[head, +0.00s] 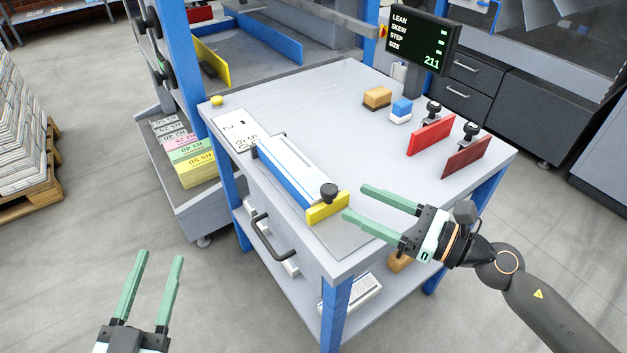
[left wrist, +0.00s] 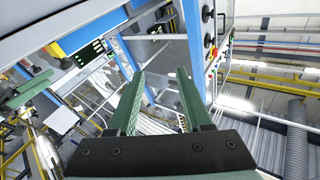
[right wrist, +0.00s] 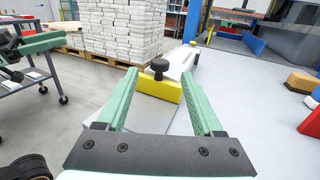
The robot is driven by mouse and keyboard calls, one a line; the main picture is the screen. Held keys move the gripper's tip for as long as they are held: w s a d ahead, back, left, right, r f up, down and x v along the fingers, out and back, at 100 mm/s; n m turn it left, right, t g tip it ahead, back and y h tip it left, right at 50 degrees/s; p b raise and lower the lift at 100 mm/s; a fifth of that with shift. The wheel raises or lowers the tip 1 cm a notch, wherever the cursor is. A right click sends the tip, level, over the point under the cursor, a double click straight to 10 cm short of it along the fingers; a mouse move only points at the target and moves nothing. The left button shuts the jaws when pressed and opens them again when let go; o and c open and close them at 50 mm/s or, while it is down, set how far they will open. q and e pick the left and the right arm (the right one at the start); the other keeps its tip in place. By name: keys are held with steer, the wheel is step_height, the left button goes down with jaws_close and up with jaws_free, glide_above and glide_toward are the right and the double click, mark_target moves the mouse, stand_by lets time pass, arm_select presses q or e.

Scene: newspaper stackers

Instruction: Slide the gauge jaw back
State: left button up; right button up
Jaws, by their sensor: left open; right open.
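The gauge jaw is a yellow block (head: 322,213) with a black knob (head: 329,191) on top. It stands at the near end of a long white and blue gauge bar (head: 295,172) on the grey table. My right gripper (head: 354,202) is open and empty, just right of the jaw in the head view. In the right wrist view the yellow jaw (right wrist: 158,88) shows between the fingertips, and I cannot tell whether they touch it. My left gripper (head: 160,256) is open and empty, away from the table at the lower left.
On the table (head: 320,100) stand a tan block (head: 377,98), a blue and white block (head: 401,110) and two red plates (head: 431,135) with black knobs. A display (head: 422,42) reads 211. A black drawer handle (head: 264,238) sticks out in front. The table's middle is clear.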

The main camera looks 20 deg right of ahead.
mark_target(314, 192)
steer(key=p+x, duration=0.1)
steer(key=x, duration=0.3)
steer(key=shift+w+a+r+p, duration=0.1)
steer(key=shift+w+a+p, duration=0.15)
steer(key=shift+w+p, duration=0.1)
steer(key=p+x, duration=0.1)
steer(key=x, duration=0.3)
steer(key=shift+w+a, duration=0.2)
arm_select(q)
steer(key=s+f+n+g+y, duration=0.1)
steer(key=f+g, duration=0.3)
steer(key=f, duration=0.5)
steer(key=s+f+n+g+y, duration=0.1)
steer(key=s+f+g, duration=0.2)
steer(key=f, duration=0.6)
steer(key=shift+s+a+n+g+y, duration=0.2)
steer(key=shift+s+n+g+y, duration=0.1)
steer(key=shift+n+g+y, duration=0.15)
arm_select(e)
steer(key=shift+w+a, duration=0.4)
jaws_close()
